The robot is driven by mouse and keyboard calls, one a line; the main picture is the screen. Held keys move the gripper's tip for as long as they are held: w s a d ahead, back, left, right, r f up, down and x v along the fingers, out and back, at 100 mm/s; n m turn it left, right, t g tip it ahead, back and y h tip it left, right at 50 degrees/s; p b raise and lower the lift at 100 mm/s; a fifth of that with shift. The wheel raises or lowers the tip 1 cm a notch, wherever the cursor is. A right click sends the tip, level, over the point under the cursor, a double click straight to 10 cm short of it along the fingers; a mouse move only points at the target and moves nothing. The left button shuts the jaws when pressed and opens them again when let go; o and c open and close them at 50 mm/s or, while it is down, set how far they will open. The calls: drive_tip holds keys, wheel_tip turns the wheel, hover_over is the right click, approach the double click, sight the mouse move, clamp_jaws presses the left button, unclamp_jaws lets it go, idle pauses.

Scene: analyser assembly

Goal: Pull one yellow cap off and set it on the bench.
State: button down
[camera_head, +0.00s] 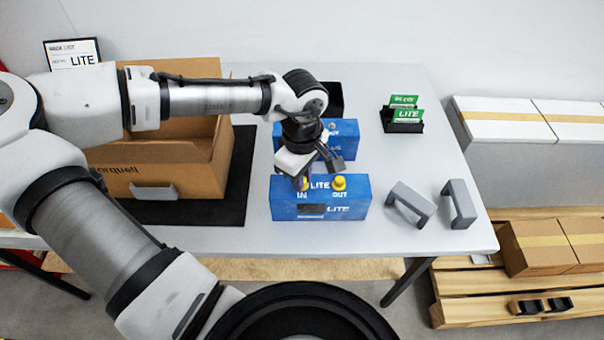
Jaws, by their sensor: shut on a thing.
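A blue analyser (345,205) marked LITE, IN and OUT stands near the front of the bench (380,235). One yellow cap (339,183) sits on its OUT side, clear of my gripper. The other yellow cap (305,184) is at the IN side, mostly hidden by my gripper (302,186). My gripper points down over the IN side and is shut on that cap. I cannot tell whether this cap is still seated on the analyser.
A second blue unit (347,137) stands behind. An open cardboard box (150,170) on a black mat (235,195) is at the left. Two grey handles (410,203) (459,204) lie at the right. A black holder with green cards (404,115) stands farther back. Bench space near the handles is bare.

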drive_tip(key=shift+r, duration=0.4)
drive_tip(key=shift+r+p, duration=2.15)
drive_tip(key=shift+r, duration=1.3)
